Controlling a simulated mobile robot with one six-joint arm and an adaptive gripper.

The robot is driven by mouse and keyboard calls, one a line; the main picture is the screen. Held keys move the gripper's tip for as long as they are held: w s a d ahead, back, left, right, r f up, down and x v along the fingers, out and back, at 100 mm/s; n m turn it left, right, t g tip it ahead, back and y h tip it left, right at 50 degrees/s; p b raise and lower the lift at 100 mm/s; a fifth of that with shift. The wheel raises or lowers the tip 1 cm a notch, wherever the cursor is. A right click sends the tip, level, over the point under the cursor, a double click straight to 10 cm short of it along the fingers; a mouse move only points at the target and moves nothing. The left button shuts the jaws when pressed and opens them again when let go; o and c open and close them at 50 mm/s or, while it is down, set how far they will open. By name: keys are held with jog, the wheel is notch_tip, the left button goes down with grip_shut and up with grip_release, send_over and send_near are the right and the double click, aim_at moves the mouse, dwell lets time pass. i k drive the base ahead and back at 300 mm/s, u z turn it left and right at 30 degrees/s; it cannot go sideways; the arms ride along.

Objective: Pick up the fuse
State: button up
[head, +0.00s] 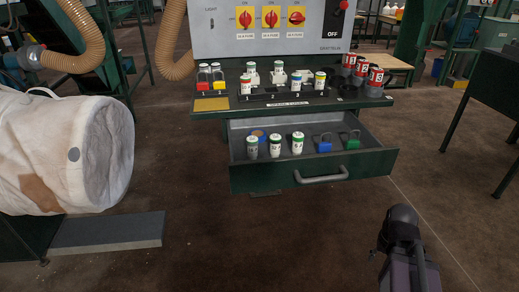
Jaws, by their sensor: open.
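Several white cylindrical fuses with coloured bands show in the head view; I cannot tell which one is meant. Three stand upright in the open drawer: a grey-marked fuse (251,146), a middle fuse (275,146) and a green-marked fuse (297,143). On the shelf above stand a red-banded fuse (246,86), a yellow-and-blue-banded fuse (320,81) and other pale cylinders behind them. Part of my dark arm shows at the lower right, apart from all the fuses. No gripper fingers can be made out.
The drawer (312,175) also holds a blue padlock (323,145) and a green padlock (351,141). Red cylinders (374,84) stand at the shelf's right end. The floor (300,240) before the drawer is clear.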

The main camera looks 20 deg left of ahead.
aim_at(252, 142)
jog(key=z, duration=0.1)
jog(key=k, duration=0.95)
jog(key=u, duration=0.05)
